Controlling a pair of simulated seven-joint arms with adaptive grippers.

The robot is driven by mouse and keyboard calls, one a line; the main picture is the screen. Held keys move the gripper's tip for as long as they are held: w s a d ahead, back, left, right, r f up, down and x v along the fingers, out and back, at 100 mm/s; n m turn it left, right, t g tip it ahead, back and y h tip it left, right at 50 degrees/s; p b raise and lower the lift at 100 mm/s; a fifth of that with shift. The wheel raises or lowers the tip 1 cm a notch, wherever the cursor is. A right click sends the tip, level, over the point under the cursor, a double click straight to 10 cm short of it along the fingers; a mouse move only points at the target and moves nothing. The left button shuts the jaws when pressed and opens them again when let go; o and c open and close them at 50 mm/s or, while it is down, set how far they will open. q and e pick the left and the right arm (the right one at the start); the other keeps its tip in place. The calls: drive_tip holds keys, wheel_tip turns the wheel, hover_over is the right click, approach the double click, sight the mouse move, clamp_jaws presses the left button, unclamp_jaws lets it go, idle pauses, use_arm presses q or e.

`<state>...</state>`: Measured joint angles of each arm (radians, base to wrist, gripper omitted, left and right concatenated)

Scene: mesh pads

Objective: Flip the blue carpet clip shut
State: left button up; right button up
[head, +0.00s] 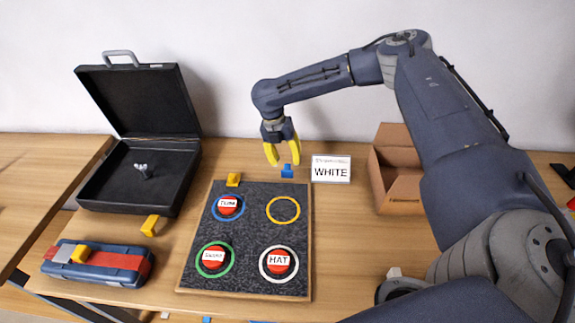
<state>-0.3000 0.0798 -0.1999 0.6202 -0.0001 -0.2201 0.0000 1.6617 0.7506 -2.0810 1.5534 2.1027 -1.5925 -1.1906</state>
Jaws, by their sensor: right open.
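The blue carpet clip (287,171) is a small piece at the far edge of the dark carpet board (244,238), near its right corner. I cannot tell from its size here whether it is open or shut. Nothing shows between the fingers. Another blue bit (207,319) shows at the bottom edge of the picture. My left gripper is not in view.
A yellow clip (233,180) sits at the board's far left corner. Red labelled discs, such as one (278,262) in a white ring, lie on the board. A WHITE sign (331,169), open cardboard box (397,170), open black case (148,142) and blue-red case (98,262) stand around it.

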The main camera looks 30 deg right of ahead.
sight(288, 165)
drive_tip(key=shift+x, duration=1.55)
drive_tip(key=shift+c, duration=0.2)
clamp_jaws()
